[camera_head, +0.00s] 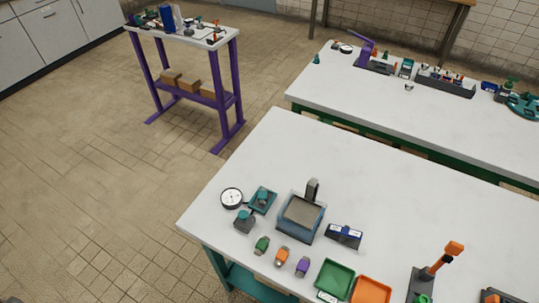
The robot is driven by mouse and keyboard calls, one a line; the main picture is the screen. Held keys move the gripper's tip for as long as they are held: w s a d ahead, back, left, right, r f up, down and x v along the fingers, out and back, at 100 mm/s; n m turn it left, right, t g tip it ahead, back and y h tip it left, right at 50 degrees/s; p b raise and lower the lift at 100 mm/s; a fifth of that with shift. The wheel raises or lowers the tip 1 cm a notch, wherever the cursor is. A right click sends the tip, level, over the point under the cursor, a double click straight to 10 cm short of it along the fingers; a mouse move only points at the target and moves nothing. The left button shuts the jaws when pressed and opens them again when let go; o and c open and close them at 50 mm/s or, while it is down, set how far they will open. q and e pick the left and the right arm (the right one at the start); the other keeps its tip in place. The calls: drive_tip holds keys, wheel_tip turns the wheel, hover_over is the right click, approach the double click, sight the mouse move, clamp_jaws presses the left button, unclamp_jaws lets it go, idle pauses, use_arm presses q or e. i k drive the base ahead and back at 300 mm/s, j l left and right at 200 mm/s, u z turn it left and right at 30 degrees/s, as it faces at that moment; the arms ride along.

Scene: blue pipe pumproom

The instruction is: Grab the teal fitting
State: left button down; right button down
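Several small teal pieces show, and I cannot tell for sure which is the teal fitting. One teal piece (263,197) sits in a small teal tray on the near white table. Another teal-topped piece (244,216) with a dark grey base stands just in front of that tray. A small teal piece (317,59) stands at the left end of the far white table. Neither of my grippers is in view.
The near table (345,165) has a clear back half. A round gauge (232,198), a blue-grey bin (301,217), a green tray (335,279), an orange tray (371,291) and an orange-handled device (438,262) stand along its front. A purple-legged stand (224,92) is at the back left.

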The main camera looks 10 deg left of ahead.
sight(262, 194)
drive_tip(key=j+z, duration=0.1)
drive_tip(key=z, duration=0.3)
drive_tip(key=j+z, duration=0.15)
drive_tip(key=z, duration=0.3)
drive_tip(key=j+z, duration=0.15)
drive_tip(key=z, duration=0.25)
drive_tip(key=k+j+z, duration=0.25)
drive_tip(key=j, duration=0.25)
drive_tip(key=k+j+z, duration=0.2)
drive_tip(key=j, duration=0.3)
drive_tip(key=k+j+z, duration=0.25)
drive_tip(key=j, duration=0.2)
drive_tip(key=k+j+z, duration=0.2)
drive_tip(key=j, duration=0.2)
drive_tip(key=k+j, duration=0.35)
drive_tip(key=i+j, duration=0.1)
drive_tip(key=i, duration=0.4)
